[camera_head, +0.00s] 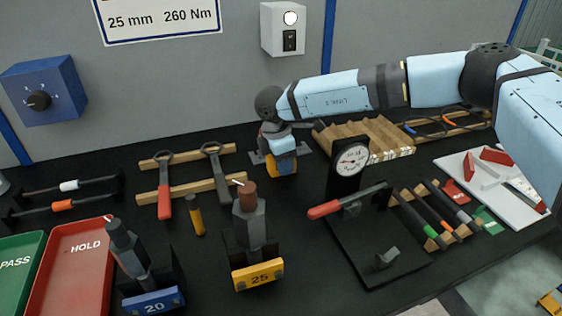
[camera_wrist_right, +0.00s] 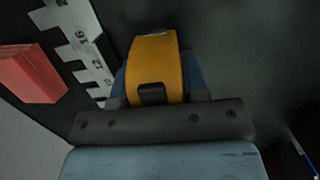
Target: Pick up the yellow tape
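The yellow tape (camera_head: 286,165) is a small rounded yellow block on the black bench area in the middle of the head view. My right gripper (camera_head: 281,158) reaches down over it from above. In the right wrist view, the yellow tape (camera_wrist_right: 155,65) sits between the blue fingers of my right gripper (camera_wrist_right: 155,75), with a dark clip on its near side. The fingers lie against both its sides with no gap showing. Whether it touches the bench I cannot tell. My left gripper is not in view.
A marked scale (camera_wrist_right: 85,45) and a red block (camera_wrist_right: 32,73) lie left in the wrist view. Wrenches (camera_head: 216,172), a tool in the 25 stand (camera_head: 258,275), a dial gauge (camera_head: 351,160) and a wooden block (camera_head: 365,138) surround the gripper.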

